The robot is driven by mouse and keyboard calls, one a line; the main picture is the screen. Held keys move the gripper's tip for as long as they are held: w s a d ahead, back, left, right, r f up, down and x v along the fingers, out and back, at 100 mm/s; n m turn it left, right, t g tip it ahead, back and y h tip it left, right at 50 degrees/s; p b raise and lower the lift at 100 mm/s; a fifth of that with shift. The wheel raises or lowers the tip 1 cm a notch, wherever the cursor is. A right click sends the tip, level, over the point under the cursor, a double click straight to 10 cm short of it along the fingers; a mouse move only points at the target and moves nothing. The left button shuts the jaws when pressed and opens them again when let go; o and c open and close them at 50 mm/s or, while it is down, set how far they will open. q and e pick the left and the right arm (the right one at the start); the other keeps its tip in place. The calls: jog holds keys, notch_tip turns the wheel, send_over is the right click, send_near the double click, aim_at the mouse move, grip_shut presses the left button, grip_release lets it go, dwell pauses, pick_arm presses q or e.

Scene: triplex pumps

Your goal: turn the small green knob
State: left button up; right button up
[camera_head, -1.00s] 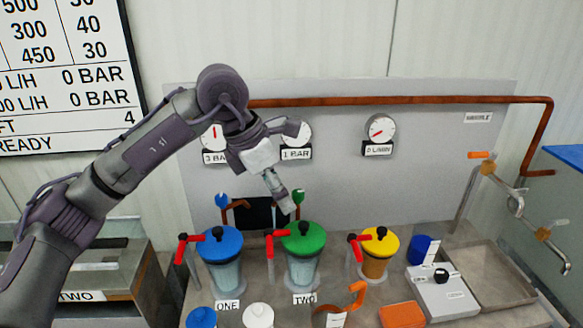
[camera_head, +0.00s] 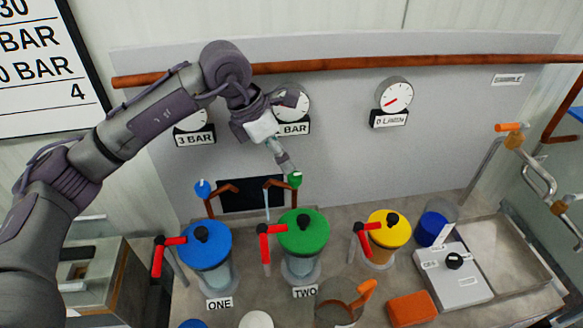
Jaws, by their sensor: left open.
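The small green knob (camera_head: 296,180) sits on a copper pipe at the back, above the green-lidded container (camera_head: 303,231) labelled TWO. My left gripper (camera_head: 288,167) reaches down from the upper left, its fingertips right at the top of the knob. They partly overlap the knob in the view; I cannot tell whether they touch it. The fingers are small and seen from behind, and the gripper is open. My right gripper is not in view.
A small blue knob (camera_head: 203,189) is on a similar pipe to the left. Blue-lidded (camera_head: 203,243) and yellow-lidded (camera_head: 389,228) containers with red-handled taps flank the green one. Gauges (camera_head: 394,94) and a long copper pipe (camera_head: 430,61) line the back panel. A grey box (camera_head: 452,278) stands right.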

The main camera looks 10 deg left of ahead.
aim_at(293, 175)
pick_arm(q)
jog(key=p+x, duration=0.1)
jog(key=x, duration=0.4)
jog(key=shift+w+d+f, duration=0.1)
jog(key=shift+w+f, duration=0.05)
jog(key=shift+f, duration=0.2)
jog(key=shift+w+d+f, duration=0.1)
jog(key=shift+d+f, duration=0.05)
jog(key=shift+f, duration=0.4)
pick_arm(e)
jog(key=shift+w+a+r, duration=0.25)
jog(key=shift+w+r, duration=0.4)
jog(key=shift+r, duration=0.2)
